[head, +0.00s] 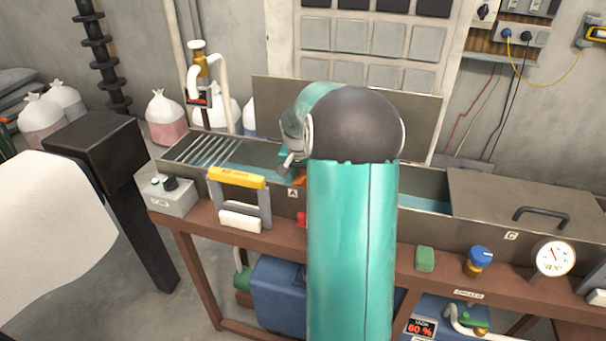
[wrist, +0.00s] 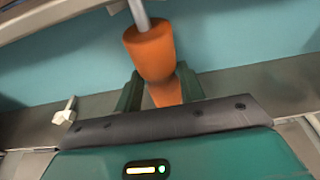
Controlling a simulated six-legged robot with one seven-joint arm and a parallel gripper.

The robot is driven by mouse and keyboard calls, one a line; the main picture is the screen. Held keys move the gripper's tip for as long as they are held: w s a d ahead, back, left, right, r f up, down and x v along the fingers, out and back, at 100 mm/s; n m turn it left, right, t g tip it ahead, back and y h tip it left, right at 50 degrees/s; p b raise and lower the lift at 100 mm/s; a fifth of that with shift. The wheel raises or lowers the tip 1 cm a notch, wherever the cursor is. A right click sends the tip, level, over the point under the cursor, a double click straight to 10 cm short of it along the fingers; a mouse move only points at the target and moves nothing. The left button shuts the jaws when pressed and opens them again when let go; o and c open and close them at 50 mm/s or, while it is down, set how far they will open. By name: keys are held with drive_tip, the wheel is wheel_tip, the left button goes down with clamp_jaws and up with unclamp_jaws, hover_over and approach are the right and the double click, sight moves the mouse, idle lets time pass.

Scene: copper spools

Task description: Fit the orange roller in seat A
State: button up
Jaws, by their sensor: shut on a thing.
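The orange roller (wrist: 150,52) is between the two green fingers of my gripper (wrist: 158,90) in the wrist view. The fingers are shut on it, and a grey shaft sticks out of its far end. In the head view only a small orange patch of the roller (head: 300,177) shows beside my arm, over the trough. The A label (head: 293,194) is on the trough's front wall just below that patch. My arm hides most of the gripper and the trough there, so I cannot make out seat A. I cannot tell whether the roller touches anything.
The long metal trough (head: 270,195) holds blue-green liquid. A yellow-topped frame (head: 238,180) stands at its front, left of label A. A metal lid (head: 525,200) covers the right part near label C. A green block (head: 425,259) and blue-capped jar (head: 479,260) stand on the front ledge.

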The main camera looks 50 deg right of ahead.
drive_tip(key=shift+f, duration=0.25)
idle(0.3)
drive_tip(key=o, duration=1.2)
drive_tip(key=shift+o, duration=0.2)
drive_tip(key=v, duration=1.3)
drive_tip(key=shift+r, duration=0.4)
drive_tip(key=shift+a, duration=0.2)
